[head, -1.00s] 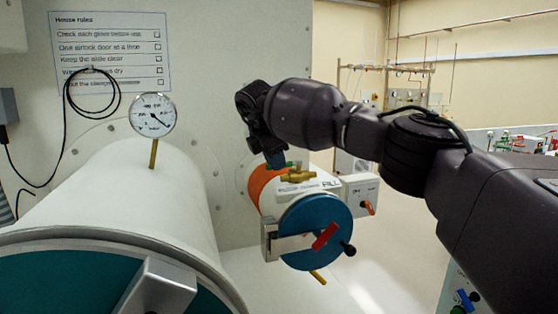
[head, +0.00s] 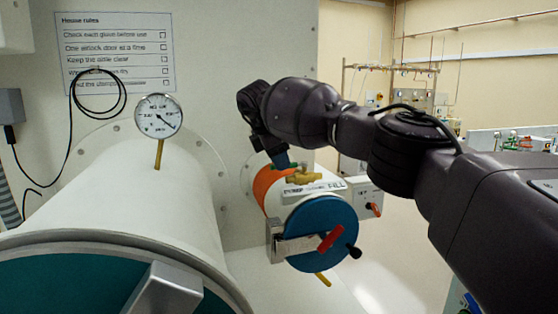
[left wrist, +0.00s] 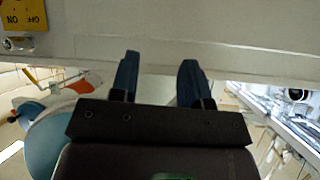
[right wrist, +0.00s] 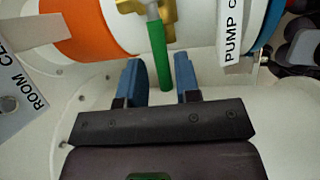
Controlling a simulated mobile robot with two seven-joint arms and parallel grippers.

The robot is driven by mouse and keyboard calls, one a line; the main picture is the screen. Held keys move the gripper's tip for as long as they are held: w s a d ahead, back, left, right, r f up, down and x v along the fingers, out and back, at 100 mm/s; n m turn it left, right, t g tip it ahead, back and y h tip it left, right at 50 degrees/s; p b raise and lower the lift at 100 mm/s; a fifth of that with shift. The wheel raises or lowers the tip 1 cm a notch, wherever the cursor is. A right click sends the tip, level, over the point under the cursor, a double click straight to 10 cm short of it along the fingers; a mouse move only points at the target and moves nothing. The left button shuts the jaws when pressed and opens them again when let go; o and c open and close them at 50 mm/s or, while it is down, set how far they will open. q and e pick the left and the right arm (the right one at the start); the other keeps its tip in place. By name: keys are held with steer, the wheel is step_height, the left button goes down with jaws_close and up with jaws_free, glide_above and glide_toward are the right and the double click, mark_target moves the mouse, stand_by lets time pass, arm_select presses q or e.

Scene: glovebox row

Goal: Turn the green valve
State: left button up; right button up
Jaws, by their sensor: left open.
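The green valve is a brass body (head: 303,177) with a green lever (right wrist: 158,55) on top of the small white antechamber cylinder. My right gripper (right wrist: 162,80) is open, with the green lever standing between its two blue fingers. A gap shows on each side of the lever. In the head view the right gripper (head: 281,160) reaches down beside the valve and partly hides the lever. My left gripper (left wrist: 158,80) is open and empty in front of a pale panel, and it is not in the head view.
The small cylinder has an orange band (head: 266,182) and a blue door (head: 322,230) with a red handle (head: 330,238). A large white cylinder (head: 130,200) with a pressure gauge (head: 158,115) is at the left. A control box (head: 364,195) is close on the right.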

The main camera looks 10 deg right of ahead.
steer(key=shift+o, duration=0.7)
steer(key=shift+f, duration=0.1)
steer(key=v, duration=1)
steer(key=shift+a+r+b, duration=0.2)
steer(key=shift+r+b, duration=0.15)
steer(key=shift+r, duration=0.05)
steer(key=shift+s+d, duration=0.15)
